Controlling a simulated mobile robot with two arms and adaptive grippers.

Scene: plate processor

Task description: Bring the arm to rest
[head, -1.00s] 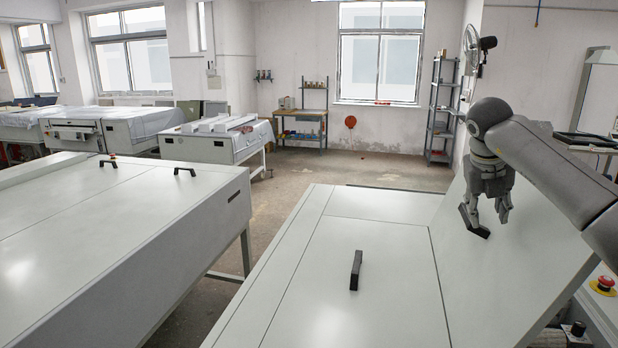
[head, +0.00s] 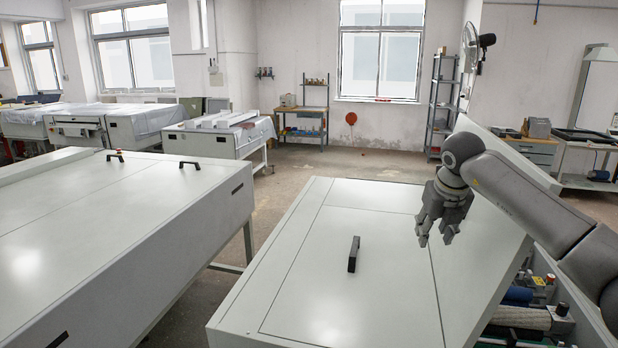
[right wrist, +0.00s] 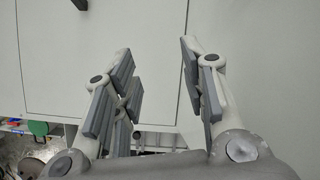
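My right gripper (head: 437,240) hangs over the white machine's top in the head view, pointing down. Its fingers are apart and nothing is between them. The right wrist view shows the same spread fingers (right wrist: 160,85) over the pale panels. The white machine (head: 335,285) has a black handle (head: 353,254) on its flat top, left of the gripper and apart from it. A tilted white panel (head: 480,265) lies right of the top's seam, partly behind my right arm. My left gripper is not in view.
Machine parts (head: 525,315) show below the panel's right edge. Another white machine (head: 130,225) stands at left, with an aisle (head: 225,265) between. White machines (head: 215,140), a workbench (head: 302,122) and a shelf (head: 440,105) stand at the back. The air around the gripper looks clear.

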